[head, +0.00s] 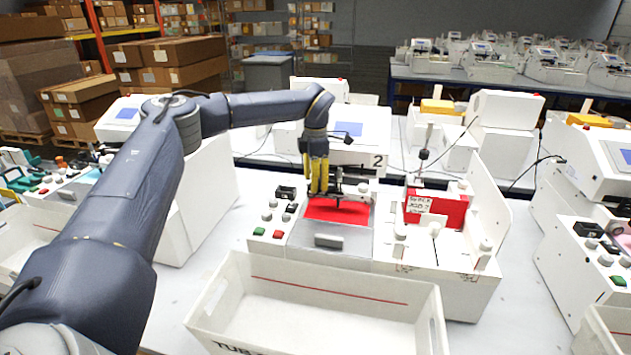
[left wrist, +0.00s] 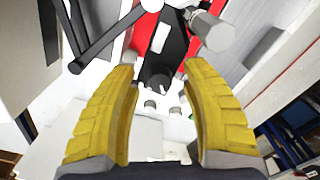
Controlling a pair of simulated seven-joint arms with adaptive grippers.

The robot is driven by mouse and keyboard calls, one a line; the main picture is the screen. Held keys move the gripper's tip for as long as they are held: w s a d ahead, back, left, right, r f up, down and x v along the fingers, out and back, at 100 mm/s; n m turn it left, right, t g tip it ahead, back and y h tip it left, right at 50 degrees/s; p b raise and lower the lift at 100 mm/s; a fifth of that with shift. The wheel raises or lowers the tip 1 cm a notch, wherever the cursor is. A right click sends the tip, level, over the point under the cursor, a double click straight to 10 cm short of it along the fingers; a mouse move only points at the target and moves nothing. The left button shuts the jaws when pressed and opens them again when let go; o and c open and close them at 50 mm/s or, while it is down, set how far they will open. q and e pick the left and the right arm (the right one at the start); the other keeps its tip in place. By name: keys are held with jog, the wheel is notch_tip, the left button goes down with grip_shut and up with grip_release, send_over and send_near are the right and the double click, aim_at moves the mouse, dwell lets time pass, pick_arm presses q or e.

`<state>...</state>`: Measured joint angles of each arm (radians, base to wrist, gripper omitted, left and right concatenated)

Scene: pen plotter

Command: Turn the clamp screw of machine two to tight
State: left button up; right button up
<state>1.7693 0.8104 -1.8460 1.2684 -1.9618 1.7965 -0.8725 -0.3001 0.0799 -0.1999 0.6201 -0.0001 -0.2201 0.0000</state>
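Machine two (head: 352,160), a white plotter marked "2", stands in the middle of the head view with a red bed (head: 338,211). My left gripper (head: 319,190) has yellow fingers and points down over the back of that bed, beside a dark carriage (head: 350,187). In the left wrist view the fingers are open, with a gap between them. A black holder (left wrist: 165,70) shows beyond the gap, with a grey knob (left wrist: 212,33) to its right. Nothing is gripped. Whether this knob is the clamp screw, and its tightness, I cannot tell. My right gripper is not in view.
A white open tub (head: 215,290) stands in front of the machine. Green and red buttons and grey knobs (head: 270,215) lie left of the bed. A red block with a label (head: 435,207) sits in the white unit to the right. Other plotters stand close on both sides.

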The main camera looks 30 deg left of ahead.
pick_arm(q)
jog(key=shift+r, duration=0.1)
notch_tip(320, 180, up, 12)
dwell(0.8)
dwell(0.3)
